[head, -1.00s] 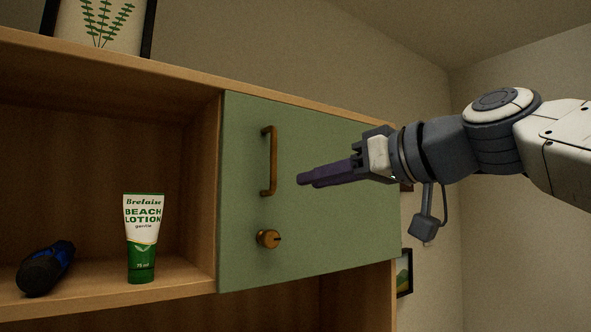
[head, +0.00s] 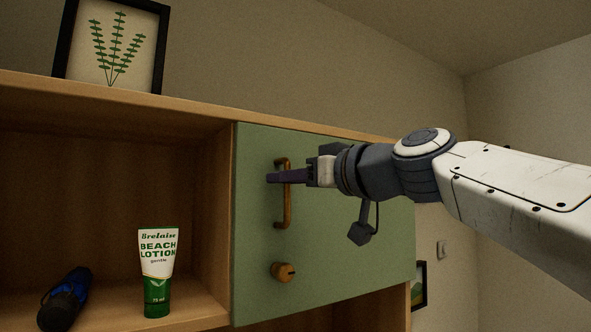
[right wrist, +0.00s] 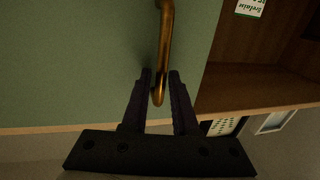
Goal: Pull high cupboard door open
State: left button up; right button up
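The green cupboard door (head: 345,255) is closed, flush with the wooden cupboard front. Its brass bar handle (head: 286,212) stands upright near the door's left edge, above a round brass knob (head: 283,271). My right gripper (head: 272,178) reaches in from the right at the upper part of the handle. In the right wrist view its two dark fingers (right wrist: 160,75) stand apart, one on each side of the handle (right wrist: 165,45) near its end. A gap shows beside the bar, so the fingers are not closed on it. My left gripper is in neither view.
The open shelf on the left holds a lotion tube (head: 156,272) and a dark blue object (head: 65,298). A framed plant picture (head: 118,45) stands on the cupboard top (head: 200,101). Another small frame (head: 419,284) hangs right of the cupboard.

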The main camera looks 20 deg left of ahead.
grip_shut()
dwell(1.5)
